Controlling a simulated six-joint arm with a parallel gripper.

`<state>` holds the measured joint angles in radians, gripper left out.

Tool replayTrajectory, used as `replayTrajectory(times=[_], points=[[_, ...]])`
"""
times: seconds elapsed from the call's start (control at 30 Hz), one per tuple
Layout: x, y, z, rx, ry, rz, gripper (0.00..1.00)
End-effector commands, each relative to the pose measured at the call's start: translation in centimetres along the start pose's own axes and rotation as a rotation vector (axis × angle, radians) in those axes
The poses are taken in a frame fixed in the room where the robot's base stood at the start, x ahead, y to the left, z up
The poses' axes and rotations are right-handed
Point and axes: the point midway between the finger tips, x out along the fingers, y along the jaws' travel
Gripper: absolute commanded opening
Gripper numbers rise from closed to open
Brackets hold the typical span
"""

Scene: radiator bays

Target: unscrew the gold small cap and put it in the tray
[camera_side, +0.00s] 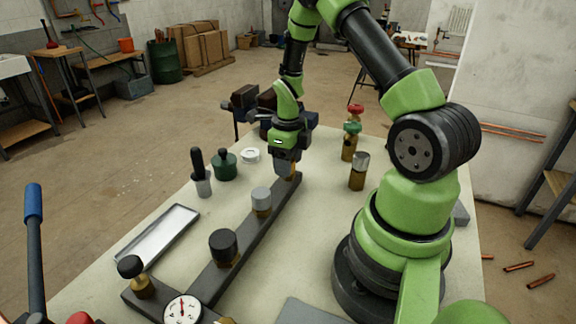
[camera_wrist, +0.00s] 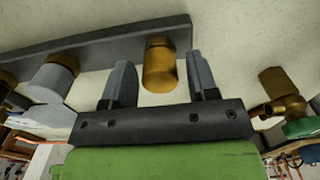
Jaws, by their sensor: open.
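The gold small cap (camera_wrist: 160,68) sits on the far end of the dark bar (camera_side: 245,221), with only a sliver of gold showing in the side view beside my fingers. My gripper (camera_side: 287,168) is over that end of the bar, pointing down. In the wrist view my gripper (camera_wrist: 160,75) is open, one finger on each side of the cap. A gap shows between the cap and each finger. The tray (camera_side: 160,236) is a shallow, empty silver rectangle on the table, left of the bar.
A grey cap (camera_side: 262,197), a black cap (camera_side: 223,243) and a dial gauge (camera_side: 182,308) stand along the bar. Left of it are a dark green pot (camera_side: 224,166) and a white ring (camera_side: 250,156). Brass valves (camera_side: 349,146) and a grey-topped brass fitting (camera_side: 358,170) stand right.

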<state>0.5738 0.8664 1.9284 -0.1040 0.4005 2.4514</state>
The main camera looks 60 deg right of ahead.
Motion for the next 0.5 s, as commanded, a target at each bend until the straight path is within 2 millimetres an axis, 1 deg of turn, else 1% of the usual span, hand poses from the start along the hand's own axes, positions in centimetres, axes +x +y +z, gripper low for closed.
replayTrajectory(times=[0.17, 0.2, 0.27, 0.3, 0.37, 0.4, 0.5], points=[[0.0, 0.0, 0.0, 0.0, 0.0, 0.0, 0.54], [0.0, 0.0, 0.0, 0.0, 0.0, 0.0, 0.44], [-0.01, 0.0, 0.0, 0.0, 0.0, 0.0, 0.31], [-0.01, 0.0, 0.0, 0.0, 0.0, 0.0, 0.21], [-0.01, 0.0, 0.0, 0.0, 0.0, 0.0, 0.08], [-0.01, 0.0, 0.0, 0.0, 0.0, 0.0, 0.04], [-0.02, 0.0, 0.0, -0.029, 0.0, 0.0, 0.03]])
